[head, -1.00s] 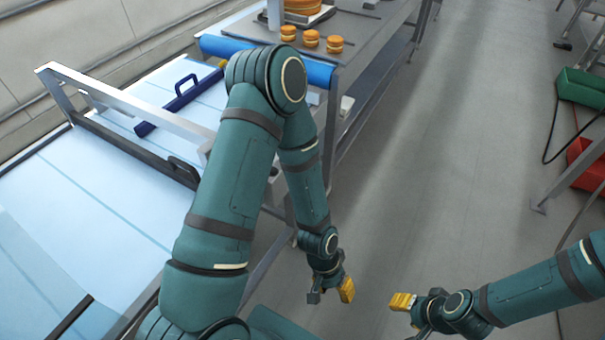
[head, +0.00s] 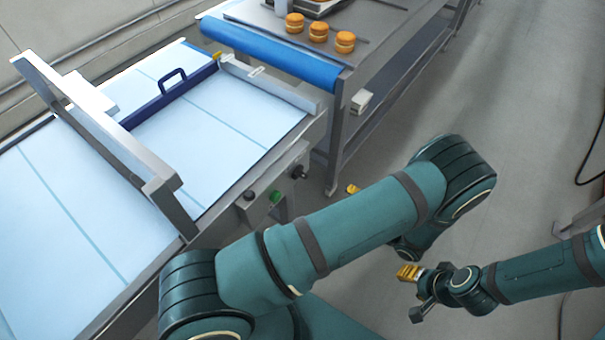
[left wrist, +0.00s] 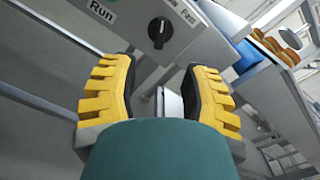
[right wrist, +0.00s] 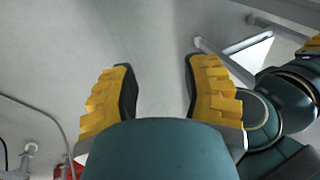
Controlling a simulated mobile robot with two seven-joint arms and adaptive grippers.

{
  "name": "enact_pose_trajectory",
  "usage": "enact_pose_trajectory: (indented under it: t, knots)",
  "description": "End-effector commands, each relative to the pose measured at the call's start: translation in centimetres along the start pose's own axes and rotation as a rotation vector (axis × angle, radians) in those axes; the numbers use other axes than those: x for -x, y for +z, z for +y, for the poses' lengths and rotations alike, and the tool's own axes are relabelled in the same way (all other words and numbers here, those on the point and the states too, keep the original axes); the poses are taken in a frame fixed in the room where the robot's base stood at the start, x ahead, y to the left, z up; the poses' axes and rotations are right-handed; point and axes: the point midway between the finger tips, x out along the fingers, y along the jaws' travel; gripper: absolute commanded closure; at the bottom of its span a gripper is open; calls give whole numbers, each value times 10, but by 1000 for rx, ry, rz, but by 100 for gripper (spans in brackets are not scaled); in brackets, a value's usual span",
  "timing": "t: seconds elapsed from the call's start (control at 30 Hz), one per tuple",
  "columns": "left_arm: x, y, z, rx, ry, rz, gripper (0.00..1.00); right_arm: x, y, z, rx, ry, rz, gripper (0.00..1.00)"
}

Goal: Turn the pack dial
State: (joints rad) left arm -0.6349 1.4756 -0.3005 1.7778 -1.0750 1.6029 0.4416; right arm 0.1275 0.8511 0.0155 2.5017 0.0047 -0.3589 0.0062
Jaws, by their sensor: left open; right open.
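In the head view a dark knob (head: 299,172) sits at the right end of the conveyor's side panel. My left gripper (left wrist: 160,66) is open and empty, facing the panel, with the dial ahead between its fingertips and not touched. In the head view only a yellow fingertip (head: 352,189) of it shows; my arm hides the rest. My right gripper (head: 413,290) is open and empty over the floor.
A green button (head: 276,197) and a black button (head: 249,195) sit left of the knob; a "Run" label (left wrist: 101,11) shows. A metal gate (head: 105,140) spans the pale blue belt. A table with several orange rounds (head: 318,32) stands beyond.

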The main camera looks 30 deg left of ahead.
Motion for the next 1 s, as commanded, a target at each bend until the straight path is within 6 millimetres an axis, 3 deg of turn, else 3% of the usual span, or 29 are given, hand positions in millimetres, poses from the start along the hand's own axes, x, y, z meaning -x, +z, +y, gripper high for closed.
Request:
enact_pose_trajectory:
  t: [0.17,0.7,1.0]
  knots:
    - [-20,3,-2,0,-5,-8,54,7,-3,-3,-2,1,7,53]
    - [-118,2,-1,-1,0,-5,54,29,-14,-11,-8,3,30,53]
    - [-136,1,0,-1,-1,-4,54,31,-15,-12,-9,3,33,53]
